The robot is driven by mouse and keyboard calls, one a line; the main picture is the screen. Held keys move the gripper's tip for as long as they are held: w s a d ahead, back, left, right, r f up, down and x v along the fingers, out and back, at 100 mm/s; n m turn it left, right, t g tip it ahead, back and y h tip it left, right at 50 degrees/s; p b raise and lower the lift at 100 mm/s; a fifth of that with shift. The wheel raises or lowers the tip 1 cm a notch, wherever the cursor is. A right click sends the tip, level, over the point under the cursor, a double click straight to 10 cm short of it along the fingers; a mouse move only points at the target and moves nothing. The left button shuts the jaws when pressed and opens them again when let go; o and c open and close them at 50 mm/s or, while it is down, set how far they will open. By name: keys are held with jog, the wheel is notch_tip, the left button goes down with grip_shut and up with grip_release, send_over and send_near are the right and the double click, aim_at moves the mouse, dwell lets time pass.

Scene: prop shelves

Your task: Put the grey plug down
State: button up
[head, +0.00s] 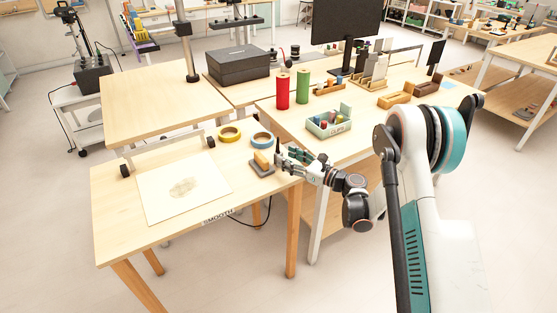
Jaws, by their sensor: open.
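My gripper (281,158) reaches in from the right over the right end of the near light-wood table (120,217). It is open, with its fingertips close to a grey flat block with a tan wooden top (262,164). I cannot tell whether they touch. A thin dark upright shape shows at the fingertips; it may be a finger or a small object. I cannot make out a grey plug for certain; it may be hidden by the gripper or too small to tell.
A white sheet with a grey smudge (190,203) lies on the near table. A yellow tape roll (230,134) and a blue one (262,140) lie behind the grey block. A pale green bin (320,127), a red cylinder (282,94) and a green cylinder (303,86) stand on the table behind.

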aim_at(279, 153)
jog(key=b+x, duration=0.1)
jog(key=x, duration=0.1)
jog(key=f+x, duration=0.1)
jog(key=shift+w+a+b, duration=0.2)
jog(key=shift+a+b, duration=0.1)
jog(key=shift+b, duration=0.1)
jog(key=shift+w+a+r, duration=0.15)
jog(key=shift+w+a, duration=0.15)
jog(key=shift+a, duration=0.1)
grip_shut()
jog(key=shift+r, duration=0.15)
notch_tip(279, 153, up, 19)
jog(key=p, duration=0.7)
jog(key=s+d+r+m+t+h, duration=0.1)
jog(key=s+d+m+t+h, duration=0.1)
jog(key=d+h, duration=0.3)
jog(key=s+d+r+m+t+h, duration=0.1)
jog(key=s+d+m+t+h, duration=0.2)
jog(key=d, duration=0.7)
jog(key=s+d+r+m+t+h, duration=0.2)
jog(key=s+d+m+t+h, duration=0.1)
jog(key=d+m+h, duration=0.3)
jog(key=d+h, duration=0.1)
jog(key=d, duration=0.1)
jog(key=shift+d, duration=0.3)
